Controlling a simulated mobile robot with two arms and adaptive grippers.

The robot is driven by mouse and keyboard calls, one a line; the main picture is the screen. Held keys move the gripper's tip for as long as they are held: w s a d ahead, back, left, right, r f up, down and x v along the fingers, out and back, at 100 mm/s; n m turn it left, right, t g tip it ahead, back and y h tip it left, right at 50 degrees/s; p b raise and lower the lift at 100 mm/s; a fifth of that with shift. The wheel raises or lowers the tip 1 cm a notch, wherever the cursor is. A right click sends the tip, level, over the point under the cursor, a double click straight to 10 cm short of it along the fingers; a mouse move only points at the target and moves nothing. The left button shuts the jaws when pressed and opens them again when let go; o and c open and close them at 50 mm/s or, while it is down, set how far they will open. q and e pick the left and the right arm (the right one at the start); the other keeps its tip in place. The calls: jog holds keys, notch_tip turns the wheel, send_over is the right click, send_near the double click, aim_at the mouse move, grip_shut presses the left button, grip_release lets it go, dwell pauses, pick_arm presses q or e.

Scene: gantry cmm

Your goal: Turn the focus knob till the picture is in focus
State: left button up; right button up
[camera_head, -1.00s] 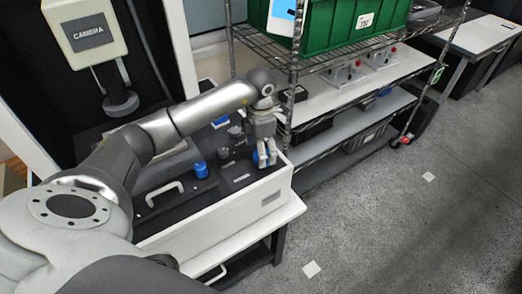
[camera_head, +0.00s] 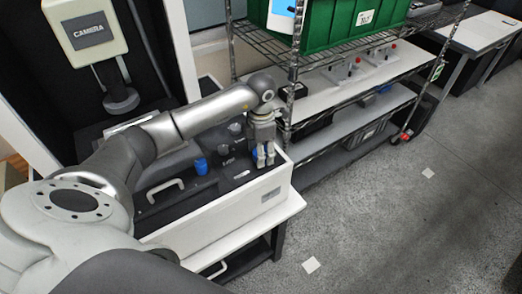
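A white camera unit labelled "CAMERA" (camera_head: 90,32) stands at the upper left. Below it is a white-sided control console (camera_head: 222,212) with a dark top. A blue knob (camera_head: 201,166) stands on the console top, and smaller grey knobs (camera_head: 235,129) are behind it. My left gripper (camera_head: 265,158) points down at the console's right end. Its fingers are by a blue part (camera_head: 254,153), mostly hidden behind them. I cannot tell whether they touch or grip it. I cannot tell which knob is the focus knob. No focus picture can be made out. My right gripper is out of view.
A wire shelf rack (camera_head: 335,45) with a green bin (camera_head: 335,20) stands close to the right of my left gripper. A white handle (camera_head: 164,190) rises from the console's left part. The grey floor (camera_head: 390,220) at the right is open.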

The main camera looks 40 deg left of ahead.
pick_arm(q)
jog(key=n+b, duration=0.1)
jog(key=n, duration=0.2)
jog(key=shift+d+n+b, duration=0.15)
jog(key=shift+n+b, duration=0.7)
jog(key=shift+n, duration=0.85)
jog(key=o, duration=1)
jog(key=shift+o, duration=0.2)
jog(key=shift+r, duration=0.1)
